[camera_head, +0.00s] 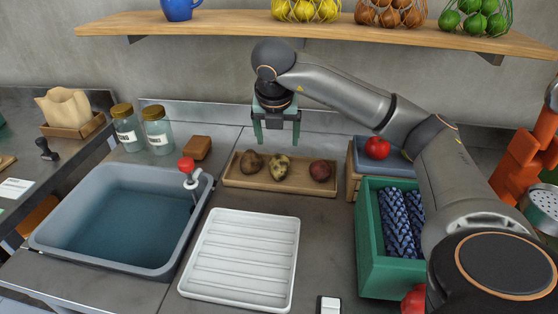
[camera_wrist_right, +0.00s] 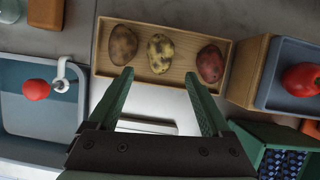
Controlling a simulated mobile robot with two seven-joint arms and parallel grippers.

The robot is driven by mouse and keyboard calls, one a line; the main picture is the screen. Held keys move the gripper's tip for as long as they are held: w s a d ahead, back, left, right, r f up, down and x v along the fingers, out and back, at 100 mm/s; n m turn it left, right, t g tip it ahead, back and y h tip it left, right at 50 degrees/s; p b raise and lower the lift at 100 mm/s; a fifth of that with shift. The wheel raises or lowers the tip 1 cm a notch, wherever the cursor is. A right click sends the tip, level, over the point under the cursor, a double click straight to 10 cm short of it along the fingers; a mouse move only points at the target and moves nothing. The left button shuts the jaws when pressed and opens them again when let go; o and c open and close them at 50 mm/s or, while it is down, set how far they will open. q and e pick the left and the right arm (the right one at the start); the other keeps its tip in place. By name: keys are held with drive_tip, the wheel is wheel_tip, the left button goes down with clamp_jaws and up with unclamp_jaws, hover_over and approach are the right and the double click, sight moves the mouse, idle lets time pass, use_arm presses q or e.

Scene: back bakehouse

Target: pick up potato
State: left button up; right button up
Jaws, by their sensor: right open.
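Three potatoes lie in a row in a shallow wooden tray (camera_head: 232,178): a brown one (camera_head: 251,163) at the left, a yellowish spotted one (camera_head: 279,166) in the middle and a reddish one (camera_head: 320,171) at the right. In the right wrist view they are the brown potato (camera_wrist_right: 123,45), the spotted potato (camera_wrist_right: 160,53) and the red potato (camera_wrist_right: 210,64). My right gripper (camera_head: 276,138) points down above the tray, near the spotted potato. Its green fingers (camera_wrist_right: 165,88) are apart with nothing between them. My left gripper does not show.
A blue-grey sink basin (camera_head: 110,215) with a red-knobbed tap (camera_head: 187,166) is at the left. A white ribbed tray (camera_head: 240,262) lies in front. A green crate (camera_head: 372,235) and a tomato (camera_head: 377,148) in a blue tray are at the right. A shelf (camera_head: 230,27) runs above.

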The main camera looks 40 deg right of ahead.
sight(279, 161)
drive_tip(key=x, duration=0.5)
drive_tip(key=shift+s+f, duration=0.1)
drive_tip(key=shift+f, duration=0.3)
drive_tip(key=shift+x, duration=2.95)
drive_tip(key=shift+s+a, duration=0.1)
drive_tip(key=c, duration=1.2)
drive_tip(key=shift+r, duration=0.1)
